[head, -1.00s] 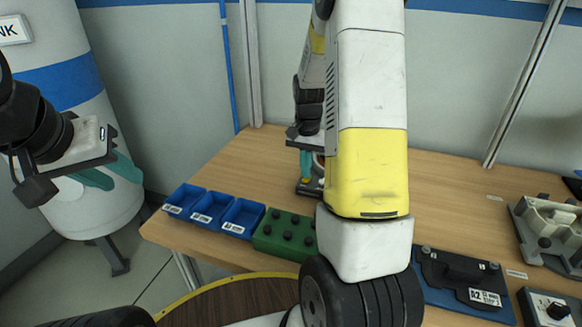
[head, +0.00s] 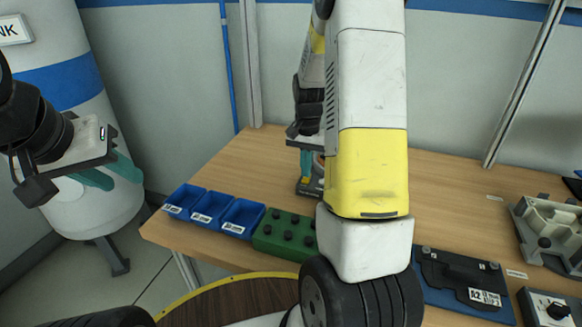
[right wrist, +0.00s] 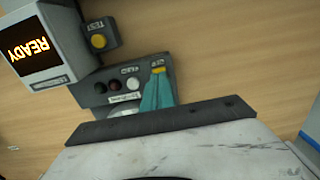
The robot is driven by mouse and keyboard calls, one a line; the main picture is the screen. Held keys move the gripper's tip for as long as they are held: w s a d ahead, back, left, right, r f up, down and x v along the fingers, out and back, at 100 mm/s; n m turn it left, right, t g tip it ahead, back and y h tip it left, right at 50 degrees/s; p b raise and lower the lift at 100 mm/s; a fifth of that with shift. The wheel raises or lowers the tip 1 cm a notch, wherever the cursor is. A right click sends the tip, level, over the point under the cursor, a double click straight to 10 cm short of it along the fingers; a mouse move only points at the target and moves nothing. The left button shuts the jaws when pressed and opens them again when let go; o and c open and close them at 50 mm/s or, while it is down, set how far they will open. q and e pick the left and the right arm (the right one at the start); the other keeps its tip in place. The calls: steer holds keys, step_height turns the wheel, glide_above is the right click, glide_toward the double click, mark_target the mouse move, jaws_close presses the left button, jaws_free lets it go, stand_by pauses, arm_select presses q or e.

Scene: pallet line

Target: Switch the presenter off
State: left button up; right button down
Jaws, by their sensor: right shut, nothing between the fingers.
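In the head view my right gripper (head: 306,166) is above the panel (head: 305,188), which my arm partly hides. My left gripper (head: 110,175) is open and empty, off the table's left side.
A screen reading READY (right wrist: 35,50) and a yellow TEST button (right wrist: 98,41) adjoin the panel. Blue bins (head: 208,210), a green block (head: 285,235), a black plate on a blue base (head: 460,275), a grey fixture (head: 550,235) and a knob box (head: 548,307) line the table.

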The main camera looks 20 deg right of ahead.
mark_target(306, 180)
steer(key=shift+r, duration=2.9)
